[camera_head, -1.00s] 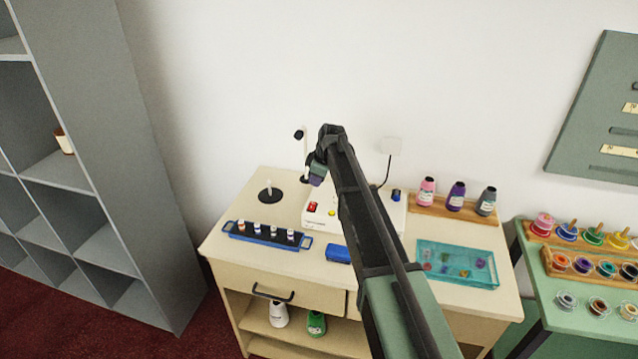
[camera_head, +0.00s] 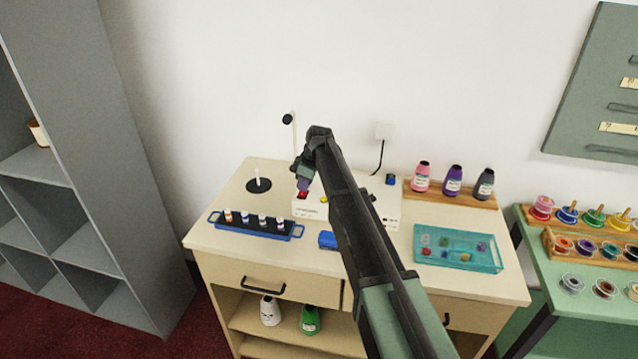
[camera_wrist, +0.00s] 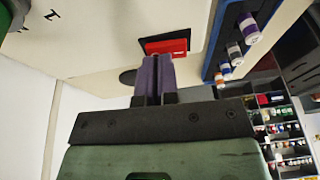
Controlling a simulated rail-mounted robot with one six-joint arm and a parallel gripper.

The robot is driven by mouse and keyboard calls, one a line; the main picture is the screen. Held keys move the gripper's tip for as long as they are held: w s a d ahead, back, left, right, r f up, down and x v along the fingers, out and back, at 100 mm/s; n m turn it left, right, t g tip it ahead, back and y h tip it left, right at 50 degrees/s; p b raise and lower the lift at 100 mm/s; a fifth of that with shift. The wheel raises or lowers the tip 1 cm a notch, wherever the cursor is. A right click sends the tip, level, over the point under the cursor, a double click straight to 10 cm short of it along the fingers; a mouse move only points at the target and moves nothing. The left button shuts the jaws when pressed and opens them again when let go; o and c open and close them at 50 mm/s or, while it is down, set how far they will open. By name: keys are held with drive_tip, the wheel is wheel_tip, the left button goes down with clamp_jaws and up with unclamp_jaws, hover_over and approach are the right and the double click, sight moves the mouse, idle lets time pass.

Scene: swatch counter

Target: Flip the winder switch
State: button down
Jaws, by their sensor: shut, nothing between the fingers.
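The winder (camera_head: 308,209) is a white box on the cabinet top, partly hidden behind my arm in the head view. Its red switch (camera_head: 302,195) is near its left end, beside a yellow button (camera_head: 324,199). In the wrist view the red switch (camera_wrist: 167,46) sits in a dark frame right beyond my fingertips. My gripper (camera_head: 303,186) points down at the switch with its purple fingers closed together and empty; they also show in the wrist view (camera_wrist: 158,58). The fingertips overlap the switch's edge in the picture; I cannot tell if they touch it.
A blue rack (camera_head: 255,227) with several small spools stands left of the winder. A blue object (camera_head: 327,240) lies in front of it. A teal tray (camera_head: 458,250) and a wooden stand with three thread cones (camera_head: 454,181) are on the right. A black disc with a pin (camera_head: 258,184) stands back left.

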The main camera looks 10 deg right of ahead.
drive_tip(key=shift+d, duration=0.15)
drive_tip(key=shift+s, duration=0.1)
drive_tip(key=shift+s+a+r, duration=0.1)
drive_tip(key=shift+s+a, duration=0.25)
drive_tip(key=shift+s, duration=0.3)
drive_tip(key=r+p, duration=0.1)
drive_tip(key=p, duration=0.1)
drive_tip(key=r+p, duration=0.1)
drive_tip(key=r, duration=0.1)
drive_tip(key=r+p, duration=0.2)
drive_tip(key=shift+w+d+r+p, duration=0.1)
drive_tip(key=shift+w+r+p, duration=0.05)
drive_tip(key=shift+w+p, duration=0.2)
drive_tip(key=d+p+v, duration=0.1)
drive_tip(key=p+v, duration=0.7)
drive_tip(key=shift+w+r, duration=0.15)
drive_tip(key=shift+w, duration=0.4)
drive_tip(key=shift+d, duration=0.1)
